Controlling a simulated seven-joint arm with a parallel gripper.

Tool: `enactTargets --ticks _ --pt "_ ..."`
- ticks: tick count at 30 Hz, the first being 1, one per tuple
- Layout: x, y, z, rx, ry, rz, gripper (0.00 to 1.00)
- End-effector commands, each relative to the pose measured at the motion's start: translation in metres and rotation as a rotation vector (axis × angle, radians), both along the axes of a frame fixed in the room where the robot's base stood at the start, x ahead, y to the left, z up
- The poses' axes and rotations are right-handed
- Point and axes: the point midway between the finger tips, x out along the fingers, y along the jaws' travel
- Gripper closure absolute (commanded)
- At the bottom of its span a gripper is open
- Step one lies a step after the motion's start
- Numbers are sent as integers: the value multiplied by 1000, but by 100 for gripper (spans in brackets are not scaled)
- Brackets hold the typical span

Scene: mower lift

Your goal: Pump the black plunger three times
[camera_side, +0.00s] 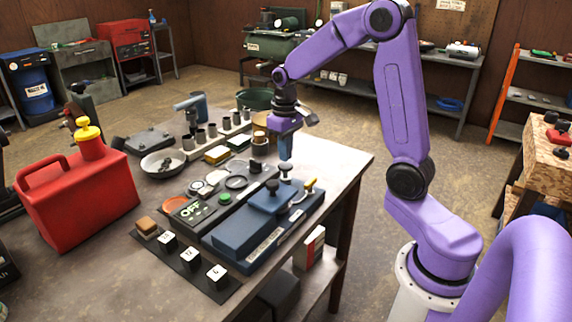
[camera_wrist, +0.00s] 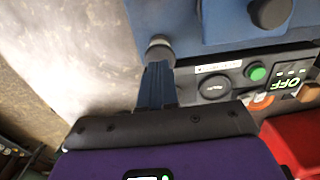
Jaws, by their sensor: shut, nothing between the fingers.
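My gripper (camera_side: 286,158) is shut and empty, pointing down over the back end of the blue lift unit (camera_side: 240,235). A round black-topped plunger (camera_side: 285,168) stands right below the fingertips in the side view. In the wrist view, the plunger's round grey-black head (camera_wrist: 160,46) shows just past the tips of my gripper (camera_wrist: 157,68). I cannot tell whether the tips touch it. A second black knob (camera_side: 271,186) sits on top of the blue unit, and it also shows in the wrist view (camera_wrist: 270,12). A yellow-tipped lever (camera_side: 310,183) is beside it.
A dark panel with a green button (camera_side: 225,198) and an OFF sign (camera_side: 190,210) lies left of the unit. Lettered white blocks (camera_side: 217,275) sit in front. A red fuel can (camera_side: 78,190), a bowl (camera_side: 162,162) and a row of metal sockets (camera_side: 212,132) occupy the bench.

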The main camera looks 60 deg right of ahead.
Motion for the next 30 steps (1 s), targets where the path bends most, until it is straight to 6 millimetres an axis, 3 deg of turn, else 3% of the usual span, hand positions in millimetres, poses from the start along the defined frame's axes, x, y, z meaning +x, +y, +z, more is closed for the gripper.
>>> enactTargets --ticks 30 --pt "0 0 -34 0 2 0 100"
